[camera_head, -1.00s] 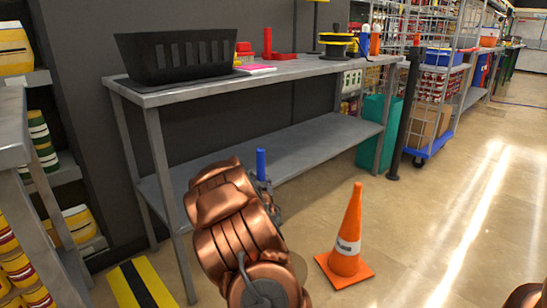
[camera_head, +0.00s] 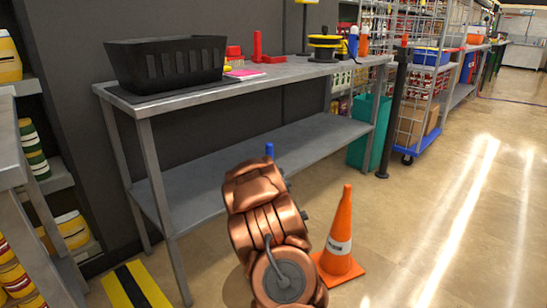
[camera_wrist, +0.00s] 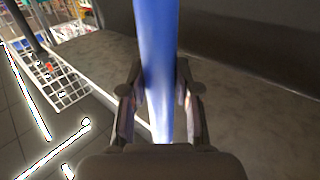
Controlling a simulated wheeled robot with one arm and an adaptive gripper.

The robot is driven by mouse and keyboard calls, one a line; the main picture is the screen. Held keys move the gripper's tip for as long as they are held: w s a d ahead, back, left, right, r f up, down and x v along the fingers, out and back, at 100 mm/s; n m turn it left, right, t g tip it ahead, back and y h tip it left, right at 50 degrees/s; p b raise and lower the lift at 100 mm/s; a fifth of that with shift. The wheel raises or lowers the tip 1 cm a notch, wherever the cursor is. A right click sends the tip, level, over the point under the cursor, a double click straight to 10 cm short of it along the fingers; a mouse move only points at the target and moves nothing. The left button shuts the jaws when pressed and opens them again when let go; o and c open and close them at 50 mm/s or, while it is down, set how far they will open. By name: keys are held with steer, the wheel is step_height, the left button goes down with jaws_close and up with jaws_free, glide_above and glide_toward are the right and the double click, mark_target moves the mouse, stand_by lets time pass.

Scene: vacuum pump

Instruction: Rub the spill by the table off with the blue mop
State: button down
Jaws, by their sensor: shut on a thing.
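The blue mop shows only as the top of its blue handle (camera_head: 269,150) in the head view, standing up behind my copper-coloured arm. In the wrist view the blue handle (camera_wrist: 157,65) runs from the top edge down between my fingers. My gripper (camera_wrist: 158,95) is shut on this handle. The mop's head is hidden. The metal table (camera_head: 290,71) stands behind my arm, with a lower shelf. The spill cannot be made out clearly; a slightly darker patch of floor (camera_head: 236,287) shows beside my arm at the bottom.
An orange cone (camera_head: 341,232) stands on the floor just right of my arm. A black basket (camera_head: 168,62) sits on the table top. A yellow-black floor mark (camera_head: 137,287) lies at the lower left. The floor on the right is open, with a dark post (camera_head: 393,115) farther back.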

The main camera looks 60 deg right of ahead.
step_height(320, 180, up, 7)
steer(key=p, duration=0.2)
steer(key=shift+f, duration=0.15)
steer(key=shift+a, duration=0.15)
stand_by(0.3)
